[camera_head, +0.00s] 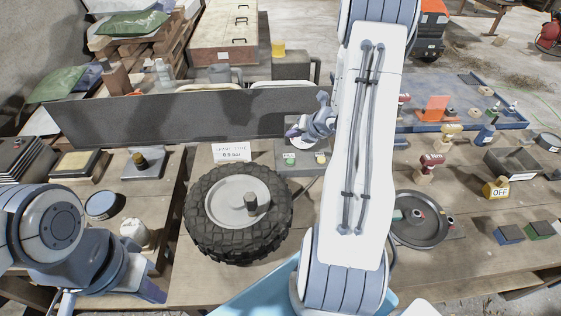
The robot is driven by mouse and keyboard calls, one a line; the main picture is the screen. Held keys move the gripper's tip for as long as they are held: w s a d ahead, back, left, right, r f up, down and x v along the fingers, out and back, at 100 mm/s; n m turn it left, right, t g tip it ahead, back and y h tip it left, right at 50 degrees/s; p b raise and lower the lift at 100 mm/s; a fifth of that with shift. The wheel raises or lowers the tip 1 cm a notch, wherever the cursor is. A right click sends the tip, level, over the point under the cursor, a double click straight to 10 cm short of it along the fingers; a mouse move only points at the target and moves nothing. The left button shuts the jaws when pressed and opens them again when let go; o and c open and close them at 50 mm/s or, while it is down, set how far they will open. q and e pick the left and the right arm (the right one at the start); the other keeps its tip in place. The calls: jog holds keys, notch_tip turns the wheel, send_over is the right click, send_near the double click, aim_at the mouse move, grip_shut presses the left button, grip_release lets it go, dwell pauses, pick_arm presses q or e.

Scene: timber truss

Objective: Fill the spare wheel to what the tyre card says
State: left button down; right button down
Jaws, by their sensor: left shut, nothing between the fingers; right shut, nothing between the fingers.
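The spare wheel (240,185), with a chunky black tyre and pale grey hub, lies flat on the timber bench. A white tyre card (231,152) stands behind it; its lower line seems to end in "bar", but the figure is too small to read surely. A grey box (283,150) with a green and a yellow button stands behind the wheel to the right. My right gripper (298,132) is shut and empty above this box; whether it touches is unclear. My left gripper (150,290) is shut and empty low at the left, partly hidden by its own arm.
A dark panel (170,118) runs behind the bench. A dark round plate (418,218), a yellow block marked OFF (496,188) and a red-topped piece (430,165) are to the right. A blue-lidded tin (102,205) and a white jar (134,232) stand near my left arm.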

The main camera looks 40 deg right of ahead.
aim_at(292, 162)
jog(key=shift+f, duration=0.15)
notch_tip(292, 162, down, 8)
jog(key=b, duration=0.8)
jog(key=shift+f, duration=0.25)
dwell(1.6)
jog(key=shift+f+b, duration=0.4)
jog(key=shift+a+f+b, duration=0.1)
jog(key=shift+f+b, duration=0.4)
jog(key=shift+f, duration=0.05)
dwell(0.5)
jog(key=shift+r, duration=0.1)
dwell(2.1)
jog(key=shift+r+p, duration=0.8)
jog(key=shift+r, duration=0.05)
